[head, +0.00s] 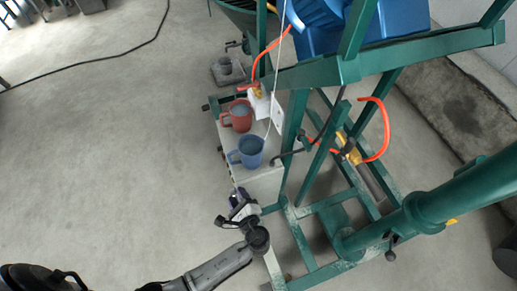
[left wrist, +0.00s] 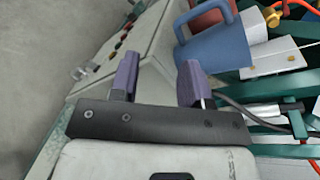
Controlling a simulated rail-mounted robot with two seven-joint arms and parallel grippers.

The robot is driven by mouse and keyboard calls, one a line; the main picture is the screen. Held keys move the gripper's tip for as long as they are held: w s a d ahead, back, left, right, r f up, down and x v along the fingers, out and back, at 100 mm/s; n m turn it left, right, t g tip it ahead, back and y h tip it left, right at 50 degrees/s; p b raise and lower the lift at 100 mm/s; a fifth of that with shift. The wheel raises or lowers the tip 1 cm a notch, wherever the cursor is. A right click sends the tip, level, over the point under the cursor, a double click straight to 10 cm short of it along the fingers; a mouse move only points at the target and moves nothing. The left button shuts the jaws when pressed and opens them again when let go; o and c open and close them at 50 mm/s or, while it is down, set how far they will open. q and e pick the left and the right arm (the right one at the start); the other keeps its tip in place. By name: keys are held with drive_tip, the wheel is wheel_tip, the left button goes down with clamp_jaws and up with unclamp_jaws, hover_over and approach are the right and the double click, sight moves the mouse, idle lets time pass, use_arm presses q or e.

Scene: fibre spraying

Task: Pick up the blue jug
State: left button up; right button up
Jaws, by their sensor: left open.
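The blue jug (head: 251,151) stands upright on a light grey box (head: 262,186), its handle pointing left in the head view. In the left wrist view the blue jug (left wrist: 215,47) shows just beyond the fingers, at upper right, with its handle toward the upper left. My left gripper (head: 240,201) is at the near side of the box, short of the jug. In the left wrist view its two purple fingers (left wrist: 157,80) are apart with nothing between them. My right gripper does not show.
A red jug (head: 238,116) stands right behind the blue one. A green steel frame (head: 310,203) with orange hoses (head: 384,131) stands to the right. The box has a panel with buttons (left wrist: 118,42). The floor (head: 110,140) to the left is open, with a black cable.

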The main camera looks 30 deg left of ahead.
sight(230, 160)
use_arm(q)
drive_tip(key=w+a+m+t, duration=0.1)
drive_tip(key=w+a+m, duration=0.1)
drive_tip(key=m, duration=0.1)
drive_tip(key=w+a+r+m+b, duration=0.1)
drive_tip(key=w+m, duration=0.1)
drive_tip(key=m, duration=0.1)
drive_tip(key=w+a+r+m+t+y+b, duration=0.1)
drive_tip(key=w+a+m, duration=0.1)
drive_tip(key=m, duration=0.1)
drive_tip(key=shift+w+a+r+t, duration=0.15)
drive_tip(key=shift+w+a+t, duration=0.15)
drive_tip(key=shift+w+a, duration=0.1)
drive_tip(key=shift+w+a+b, duration=0.35)
drive_tip(key=b+x, duration=0.1)
drive_tip(key=x, duration=0.3)
drive_tip(key=shift+w+b, duration=0.2)
drive_tip(key=shift+b, duration=0.1)
